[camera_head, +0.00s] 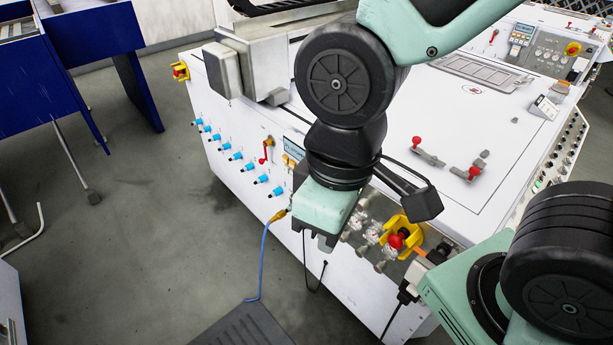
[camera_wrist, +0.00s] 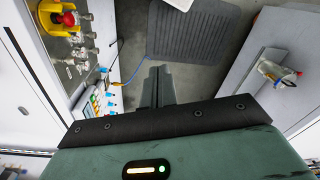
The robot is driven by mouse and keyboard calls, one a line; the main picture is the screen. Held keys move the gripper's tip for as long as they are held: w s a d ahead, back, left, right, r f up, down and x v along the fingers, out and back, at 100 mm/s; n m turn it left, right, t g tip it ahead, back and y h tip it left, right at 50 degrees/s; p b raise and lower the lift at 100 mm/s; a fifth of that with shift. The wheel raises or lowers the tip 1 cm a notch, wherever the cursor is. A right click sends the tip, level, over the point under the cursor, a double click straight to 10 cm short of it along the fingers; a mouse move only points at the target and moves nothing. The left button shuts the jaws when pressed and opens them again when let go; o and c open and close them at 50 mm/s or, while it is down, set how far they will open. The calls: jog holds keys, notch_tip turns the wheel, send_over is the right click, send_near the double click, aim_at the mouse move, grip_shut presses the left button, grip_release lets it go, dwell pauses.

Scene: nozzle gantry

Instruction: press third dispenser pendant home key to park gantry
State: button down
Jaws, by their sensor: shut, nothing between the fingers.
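The white machine (camera_head: 340,290) carries a small control panel with a display (camera_head: 292,144) and yellow keys (camera_head: 289,160) on its front; my arm covers part of it. In the wrist view, a keypad (camera_wrist: 95,104) with green, yellow and red keys is at the left, beside my fingers. I cannot read its key labels or tell whether it is the third pendant. My gripper (camera_head: 325,242) is in front of the machine, pointing down; its shut, empty fingers show in the wrist view (camera_wrist: 156,84). They appear apart from the keypad.
A red emergency stop in a yellow guard (camera_head: 397,239) and clear-capped fittings (camera_head: 368,235) are right of my gripper. Blue connectors (camera_head: 235,156) line the front. A blue cable (camera_head: 264,262) hangs to a dark mat (camera_head: 243,328). Floor is open at left.

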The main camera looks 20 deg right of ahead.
jog(key=w+f+n+g+h+b, duration=0.1)
jog(key=w+f+b, duration=0.2)
jog(key=f, duration=0.7)
jog(key=w+f+n+g+h+b, duration=0.1)
jog(key=w+f+b, duration=0.15)
jog(key=f, duration=0.75)
jog(key=w+d+f+n+t+h+b, duration=0.1)
jog(key=w+d+f+t+h+b, duration=0.2)
jog(key=f, duration=0.4)
jog(key=w+d+f+n+h+b, duration=0.1)
jog(key=w+d+f+n+h, duration=0.1)
jog(key=w+d+f, duration=0.35)
jog(key=w+d+n+t+h+b, duration=0.2)
jog(key=w+n+t+h+b, duration=0.15)
jog(key=w+t, duration=0.45)
jog(key=w+a+r+n+t+y+b, duration=0.2)
jog(key=w+a+r+n+t, duration=0.3)
jog(key=w+a+r+n, duration=0.1)
jog(key=w+a+n, duration=0.1)
jog(key=w+a, duration=0.1)
jog(key=a, duration=0.1)
jog(key=shift+w+a+t, duration=0.3)
